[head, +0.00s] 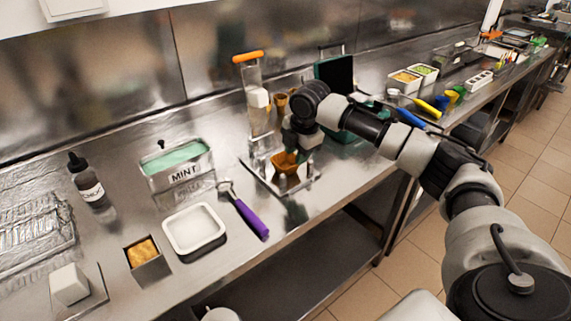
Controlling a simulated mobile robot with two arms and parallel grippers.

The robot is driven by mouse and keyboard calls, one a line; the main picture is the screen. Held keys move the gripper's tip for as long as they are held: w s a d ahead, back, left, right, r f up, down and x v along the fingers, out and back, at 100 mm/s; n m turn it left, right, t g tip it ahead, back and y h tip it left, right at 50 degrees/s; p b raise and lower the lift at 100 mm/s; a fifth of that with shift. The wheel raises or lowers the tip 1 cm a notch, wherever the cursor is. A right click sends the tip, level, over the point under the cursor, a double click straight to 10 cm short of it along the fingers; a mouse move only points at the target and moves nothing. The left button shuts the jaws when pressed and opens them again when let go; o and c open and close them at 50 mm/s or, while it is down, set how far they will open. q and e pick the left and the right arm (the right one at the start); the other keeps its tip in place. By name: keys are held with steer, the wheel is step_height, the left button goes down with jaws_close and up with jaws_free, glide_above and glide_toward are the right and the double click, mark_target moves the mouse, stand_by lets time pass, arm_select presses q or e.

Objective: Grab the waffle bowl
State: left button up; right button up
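The waffle bowl, a small orange-brown piece (285,163), sits at a metal holder (258,182) in the middle of the counter. My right arm comes in from the right, and its gripper (297,146) points down right at the waffle bowl. The fingers are small and dark and overlap the bowl's upper edge in the picture. I cannot tell whether they touch it or how wide they stand. My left gripper is not in view.
A mint tub (180,165), a white tray (194,230), a purple-handled scoop (250,217) and a dark bottle (88,180) stand to the left. An orange-topped dispenser (252,95) stands behind. Topping containers (405,80) are farther right. The counter's front edge is close.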

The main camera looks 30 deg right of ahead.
mark_target(294, 166)
steer(key=shift+w+f, duration=0.25)
steer(key=shift+f, duration=0.2)
steer(key=x, duration=0.2)
steer(key=p+x, duration=0.1)
steer(key=x, duration=0.1)
steer(key=shift+s+d+f, duration=0.1)
steer(key=shift+s+f, duration=0.05)
steer(key=shift+s, duration=0.1)
steer(key=shift+w+f, duration=0.2)
steer(key=shift+f, duration=0.25)
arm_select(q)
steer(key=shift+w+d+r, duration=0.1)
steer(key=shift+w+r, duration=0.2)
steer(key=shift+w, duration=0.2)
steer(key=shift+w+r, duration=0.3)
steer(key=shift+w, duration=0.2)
arm_select(e)
jaws_close()
